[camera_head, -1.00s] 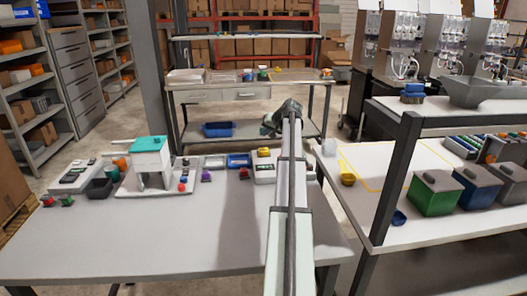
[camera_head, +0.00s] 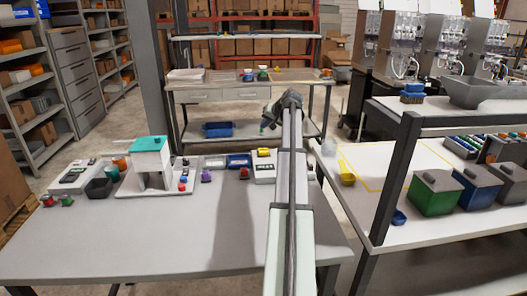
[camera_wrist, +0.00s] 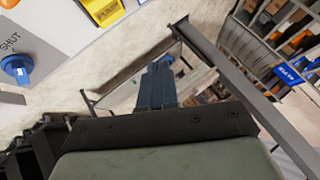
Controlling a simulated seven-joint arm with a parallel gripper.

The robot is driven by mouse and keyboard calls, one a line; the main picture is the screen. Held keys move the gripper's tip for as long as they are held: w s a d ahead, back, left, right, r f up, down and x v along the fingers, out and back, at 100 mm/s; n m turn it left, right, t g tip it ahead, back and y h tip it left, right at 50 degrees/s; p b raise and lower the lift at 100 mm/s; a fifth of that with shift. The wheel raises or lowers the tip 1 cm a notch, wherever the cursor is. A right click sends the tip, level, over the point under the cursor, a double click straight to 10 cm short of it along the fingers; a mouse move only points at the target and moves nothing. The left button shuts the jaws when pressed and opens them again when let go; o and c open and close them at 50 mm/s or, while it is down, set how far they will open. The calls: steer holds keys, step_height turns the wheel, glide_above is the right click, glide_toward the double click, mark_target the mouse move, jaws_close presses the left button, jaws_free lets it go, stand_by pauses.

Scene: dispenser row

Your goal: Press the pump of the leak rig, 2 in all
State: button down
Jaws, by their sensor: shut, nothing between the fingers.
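My gripper (camera_head: 264,127) is raised beyond the far edge of the front table, apart from everything on it. In the wrist view its dark fingers (camera_wrist: 158,75) are together and empty, over the floor. A white unit (camera_head: 263,173) with a yellow part on top (camera_head: 263,152) stands at the table's far edge, partly hidden by my arm. In the wrist view, a white panel (camera_wrist: 60,20) at the upper left carries the word SHUT, a blue knob (camera_wrist: 17,68) and a yellow block (camera_wrist: 101,10). I cannot tell for certain which part is the leak rig's pump.
A teal-topped white stand (camera_head: 150,146) is on the left of the front table (camera_head: 140,240), with a black bin (camera_head: 99,187) beside it. The table's front is clear. A shelved bench (camera_head: 380,225) with green and blue boxes stands right.

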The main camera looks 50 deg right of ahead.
steer(key=shift+f, duration=0.15)
glide_toward(262, 149)
steer(key=shift+w+d+f, duration=0.15)
steer(key=shift+w+f, duration=0.25)
steer(key=shift+w, duration=0.45)
steer(key=shift+w+d+f, duration=0.15)
steer(key=shift+w+f, duration=0.3)
steer(key=shift+w, duration=0.4)
steer(key=shift+w+d+f, duration=0.15)
steer(key=shift+w+f, duration=0.25)
steer(key=shift+w, duration=0.45)
steer(key=shift+f, duration=0.2)
steer(key=shift+f, duration=0.25)
steer(key=shift+f, duration=0.85)
stand_by(1.3)
steer(key=shift+r, duration=1.3)
steer(key=shift+r, duration=2.5)
